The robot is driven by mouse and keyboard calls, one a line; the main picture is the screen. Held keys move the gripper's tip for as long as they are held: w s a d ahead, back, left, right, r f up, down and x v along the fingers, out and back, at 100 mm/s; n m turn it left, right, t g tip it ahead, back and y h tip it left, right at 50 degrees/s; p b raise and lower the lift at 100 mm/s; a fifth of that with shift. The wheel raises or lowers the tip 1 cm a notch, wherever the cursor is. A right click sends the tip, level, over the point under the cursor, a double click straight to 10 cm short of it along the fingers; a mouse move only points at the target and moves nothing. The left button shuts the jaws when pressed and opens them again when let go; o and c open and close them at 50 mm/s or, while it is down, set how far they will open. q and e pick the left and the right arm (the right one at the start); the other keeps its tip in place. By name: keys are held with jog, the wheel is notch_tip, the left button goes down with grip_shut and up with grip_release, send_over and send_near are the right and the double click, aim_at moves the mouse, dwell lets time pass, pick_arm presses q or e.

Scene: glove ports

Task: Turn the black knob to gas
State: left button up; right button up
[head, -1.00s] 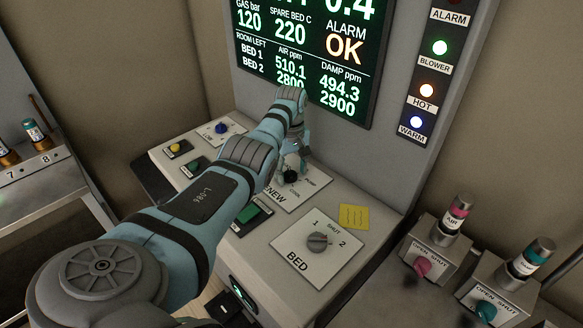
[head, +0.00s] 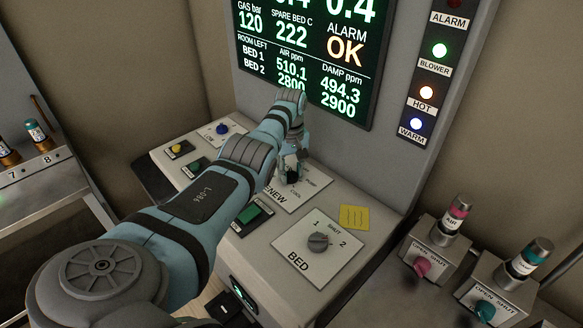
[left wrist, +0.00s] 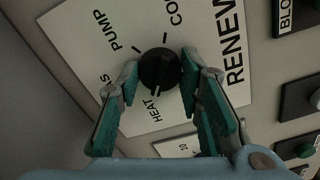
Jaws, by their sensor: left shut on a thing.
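The black knob (left wrist: 160,68) sits on the white RENEW plate (left wrist: 185,25) in the left wrist view, with PUMP, COOL, HEAT and a partly hidden GAS label around it. A white mark at the knob's lower edge lies toward HEAT; I cannot tell surely whether it is the pointer. My left gripper (left wrist: 160,72) has one finger on each side of the knob and is shut on it. In the head view, my left gripper (head: 291,165) comes down over the knob and mostly hides it. My right gripper is not in view.
The BED knob (head: 318,241) stands on its own plate nearer the front, beside a yellow note (head: 354,217). A green button (head: 250,216) is left of it. The display screen (head: 305,60) rises behind the arm. AIR and other valves (head: 440,240) stand at the right.

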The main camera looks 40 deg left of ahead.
aim_at(291, 173)
pick_arm(q)
jog(key=m+p, duration=0.1)
jog(key=m, duration=0.6)
jog(key=shift+m, duration=0.3)
jog(key=shift+m+p, duration=0.3)
jog(key=shift+m, duration=1.2)
jog(key=o, duration=1.2)
notch_tip(291, 173, up, 12)
